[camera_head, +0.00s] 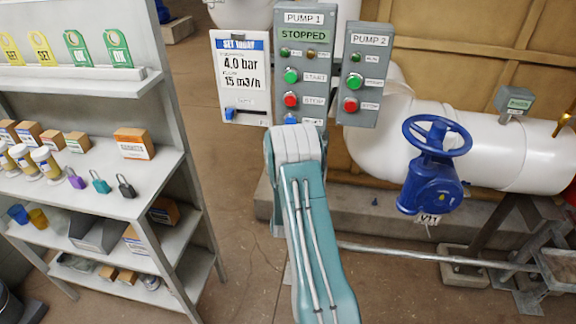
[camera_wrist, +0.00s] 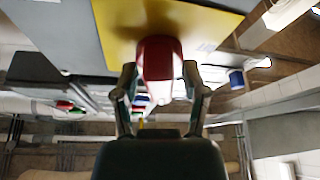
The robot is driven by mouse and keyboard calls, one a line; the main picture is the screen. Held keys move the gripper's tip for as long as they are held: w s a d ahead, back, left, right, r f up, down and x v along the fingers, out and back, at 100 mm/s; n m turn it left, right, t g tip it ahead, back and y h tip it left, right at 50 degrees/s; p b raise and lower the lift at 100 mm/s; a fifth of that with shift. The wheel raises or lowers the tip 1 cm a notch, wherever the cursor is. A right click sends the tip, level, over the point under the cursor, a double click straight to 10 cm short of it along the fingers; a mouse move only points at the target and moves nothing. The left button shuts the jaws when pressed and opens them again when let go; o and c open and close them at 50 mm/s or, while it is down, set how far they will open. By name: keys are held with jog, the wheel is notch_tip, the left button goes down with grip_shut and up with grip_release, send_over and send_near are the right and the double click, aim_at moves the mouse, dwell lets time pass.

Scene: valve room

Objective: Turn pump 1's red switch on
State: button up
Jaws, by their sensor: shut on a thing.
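In the wrist view, a red switch handle (camera_wrist: 159,52) stands out from a yellow plate (camera_wrist: 208,22). My gripper (camera_wrist: 160,74) has one finger on each side of the red handle and is shut on it. In the head view, the grey PUMP 1 panel (camera_head: 305,17) has a green display (camera_head: 304,36) reading STOPPED. Below the display are small lamps, a green START button (camera_head: 291,76) and a red STOP button (camera_head: 290,99). My arm covers the area below this panel, so the red switch and my gripper are hidden there.
The PUMP 2 panel (camera_head: 369,55) is close on the right, and a white notice board (camera_head: 240,77) is on the left. A blue handwheel valve (camera_head: 430,180) sits on the right before a white tank (camera_head: 500,145). A grey shelf (camera_head: 110,190) with padlocks and boxes fills the left.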

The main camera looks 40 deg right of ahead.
jog(key=shift+s+f+m+g+h, duration=0.15)
jog(key=shift+m+g+h, duration=0.15)
jog(key=shift+m, duration=0.45)
jog(key=shift+w+f+m+g+h, duration=0.1)
jog(key=shift+m+g+h, duration=0.2)
jog(key=shift+m, duration=0.4)
jog(key=shift+s+f+m+g+h, duration=0.15)
jog(key=shift+m+g+h, duration=0.15)
jog(key=shift+m, duration=0.45)
jog(key=shift+w+m, duration=0.15)
jog(key=shift+m, duration=0.15)
jog(key=o, duration=0.8)
jog(key=shift+r, duration=0.2)
jog(key=v, duration=0.7)
jog(key=shift+a+f, duration=0.2)
jog(key=shift+f, duration=0.05)
jog(key=shift+r, duration=0.1)
